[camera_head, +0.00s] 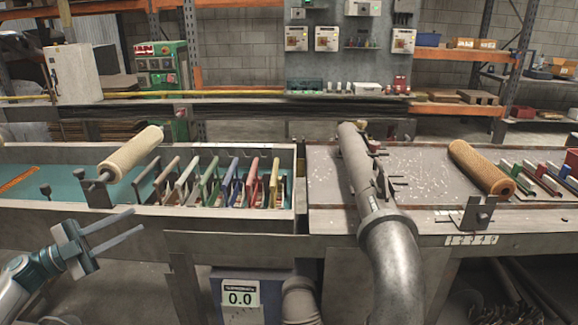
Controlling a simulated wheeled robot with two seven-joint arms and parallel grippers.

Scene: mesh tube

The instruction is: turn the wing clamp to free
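My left gripper (138,219) comes in from the lower left, its two fingers apart with nothing between them. It appears in front of the left trough, below a cream roll (131,154) on a dark bracket (97,193). Small dark clamp-like fittings (386,180) sit on the right side of the grey pipe (358,165), and another bracket (477,213) stands below the orange mesh roll (482,167). I cannot tell which of these fittings is the wing clamp, or how it is turned. My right gripper is not in view.
The left trough (240,221) holds a row of coloured upright frames (210,181). A large pipe elbow (394,265) drops in front of the right bench (320,186). A display reading 0.0 (240,296) is below. Shelves and a cabinet (75,73) stand behind.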

